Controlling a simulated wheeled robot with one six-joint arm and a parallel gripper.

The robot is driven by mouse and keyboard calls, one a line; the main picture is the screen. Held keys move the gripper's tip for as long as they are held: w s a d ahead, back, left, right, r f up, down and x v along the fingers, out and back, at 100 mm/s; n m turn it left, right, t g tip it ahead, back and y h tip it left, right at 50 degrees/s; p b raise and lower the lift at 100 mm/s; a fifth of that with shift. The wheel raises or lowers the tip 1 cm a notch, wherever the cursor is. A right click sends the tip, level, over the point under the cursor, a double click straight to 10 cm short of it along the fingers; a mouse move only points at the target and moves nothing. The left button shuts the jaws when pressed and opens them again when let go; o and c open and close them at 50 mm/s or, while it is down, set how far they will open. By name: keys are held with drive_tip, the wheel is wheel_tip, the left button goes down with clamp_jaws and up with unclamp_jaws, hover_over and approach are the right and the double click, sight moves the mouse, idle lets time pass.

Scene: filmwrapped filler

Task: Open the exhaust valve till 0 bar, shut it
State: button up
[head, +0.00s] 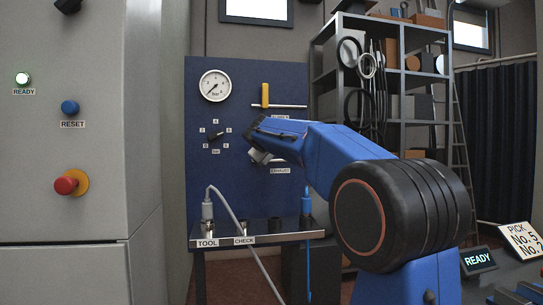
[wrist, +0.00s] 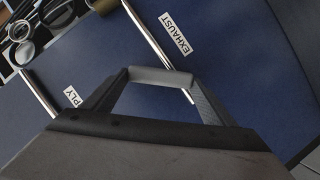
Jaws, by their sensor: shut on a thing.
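The blue panel (head: 235,75) carries a round white gauge (head: 215,86) marked bar. Its thin needle seems to slant toward the lower left, but the figures are too small to read.
A yellow valve handle (head: 265,95) stands upright across the upper pipe. A black selector knob (head: 215,137) is left of my gripper. Below is a ledge (head: 270,238) with hose fittings. A shelf rack (head: 398,90) stands behind on the right, a grey cabinet (head: 110,190) on the left.

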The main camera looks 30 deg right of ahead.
drive_tip(key=shift+w+a+n+t+h, duration=0.1)
drive_tip(key=shift+a+n+t+h, duration=0.3)
drive_tip(key=shift+n, duration=0.75)
drive_tip(key=shift+w+a+n+t+h, duration=0.15)
drive_tip(key=shift+a+n+h, duration=0.4)
drive_tip(key=shift+n, duration=0.65)
drive_tip(key=shift+w+a+n+t+h, duration=0.15)
drive_tip(key=shift+a+n+h, duration=0.2)
drive_tip(key=shift+n+h, duration=0.55)
drive_tip(key=shift+f+n+y, duration=0.15)
drive_tip(key=shift+n+y, duration=0.1)
drive_tip(key=shift+n, duration=0.1)
drive_tip(key=o, duration=1.5)
drive_tip(key=shift+s+a, duration=0.1)
drive_tip(key=v, duration=1.7)
drive_tip(key=shift+s, duration=0.15)
